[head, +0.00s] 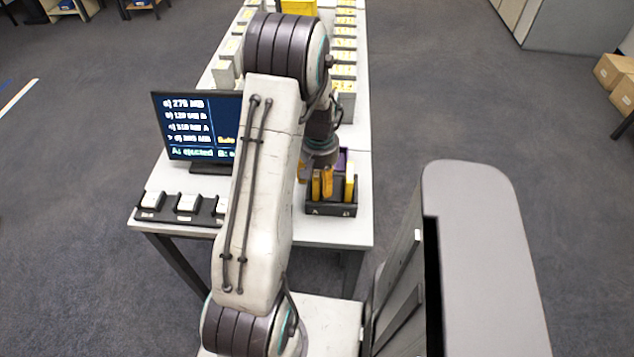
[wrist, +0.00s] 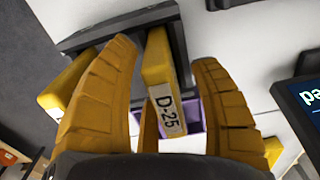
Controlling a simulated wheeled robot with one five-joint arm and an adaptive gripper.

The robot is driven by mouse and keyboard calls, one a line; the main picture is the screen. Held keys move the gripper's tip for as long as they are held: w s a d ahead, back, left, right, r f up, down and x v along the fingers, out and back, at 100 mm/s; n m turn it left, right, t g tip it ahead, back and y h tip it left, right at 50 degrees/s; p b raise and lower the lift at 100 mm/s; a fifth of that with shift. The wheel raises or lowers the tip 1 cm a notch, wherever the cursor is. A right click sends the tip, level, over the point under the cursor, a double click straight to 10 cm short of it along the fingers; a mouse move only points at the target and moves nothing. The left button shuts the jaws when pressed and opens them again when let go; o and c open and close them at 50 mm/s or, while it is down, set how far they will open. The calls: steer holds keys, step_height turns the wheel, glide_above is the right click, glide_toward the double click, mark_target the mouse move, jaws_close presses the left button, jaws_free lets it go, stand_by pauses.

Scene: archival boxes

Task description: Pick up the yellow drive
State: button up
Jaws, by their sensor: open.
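A yellow drive (wrist: 158,65) with a white label reading D-25 is between the fingers of my gripper (wrist: 165,51) in the wrist view. The fingers are open, with a gap visible on each side of the drive. The drive sits at a dark holder (wrist: 118,26), which also shows in the head view (head: 330,210) near the table's front right corner. My gripper (head: 322,183) is low over the holder's left part in the head view. Another yellow block (head: 349,187) stands at the holder's right side. My fingers and wrist hide part of the holder.
A purple piece (wrist: 195,112) lies beyond the drive. A monitor (head: 197,125) stands to the left, behind a dark tray (head: 175,217) with light blocks. Rows of labelled boxes (head: 345,70) fill the table's back. A grey cabinet-like body (head: 480,240) is at front right.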

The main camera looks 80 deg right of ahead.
steer(key=shift+c, duration=0.4)
jaws_close()
